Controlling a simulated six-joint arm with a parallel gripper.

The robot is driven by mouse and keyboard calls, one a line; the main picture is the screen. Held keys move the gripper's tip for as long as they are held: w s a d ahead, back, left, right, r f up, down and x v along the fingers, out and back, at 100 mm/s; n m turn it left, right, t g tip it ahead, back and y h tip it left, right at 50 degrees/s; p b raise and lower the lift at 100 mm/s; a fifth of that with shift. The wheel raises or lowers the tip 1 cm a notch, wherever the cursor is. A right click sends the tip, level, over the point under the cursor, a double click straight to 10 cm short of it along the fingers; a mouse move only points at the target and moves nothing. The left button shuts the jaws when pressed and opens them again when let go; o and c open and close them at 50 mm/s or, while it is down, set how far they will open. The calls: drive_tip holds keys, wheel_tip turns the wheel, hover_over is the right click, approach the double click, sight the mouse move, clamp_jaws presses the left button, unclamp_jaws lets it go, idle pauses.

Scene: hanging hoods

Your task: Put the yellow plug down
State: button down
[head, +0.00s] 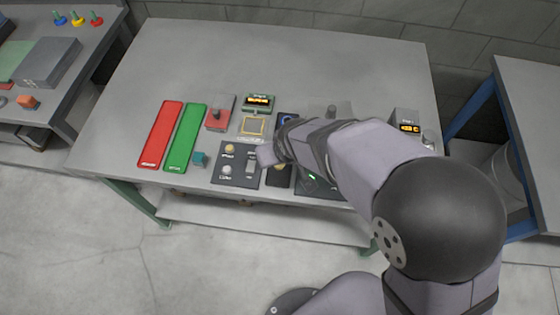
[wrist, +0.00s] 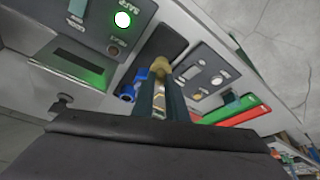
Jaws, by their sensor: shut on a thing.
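The yellow plug (wrist: 160,67) is between the fingertips of my gripper (wrist: 160,82) in the wrist view. My gripper is shut on it, and only its rounded top shows clearly. In the head view, my forearm reaches over the table from the right and mostly hides the gripper. A small yellow patch (head: 280,167) shows there over a dark panel, below the wrist. Whether the plug touches the panel cannot be told.
A grey table (head: 330,60) holds a red strip (head: 161,135), a green strip (head: 186,138), a teal block (head: 199,159) and a dark switch panel (head: 237,166). A blue part (wrist: 130,88) lies close to my fingers. The table's back is clear.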

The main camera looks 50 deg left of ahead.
drive_tip(key=shift+f+p, duration=0.3)
drive_tip(key=shift+f, duration=1.65)
drive_tip(key=shift+f, duration=0.2)
drive_tip(key=c, duration=1.8)
unclamp_jaws()
drive_tip(key=shift+r, duration=0.1)
drive_tip(key=shift+o, duration=0.2)
drive_tip(key=shift+r, duration=0.3)
drive_tip(key=b+v, duration=0.1)
drive_tip(key=v, duration=1)
drive_tip(key=shift+r+b, duration=0.3)
drive_tip(key=shift+b, duration=0.05)
drive_tip(key=shift+d, duration=0.2)
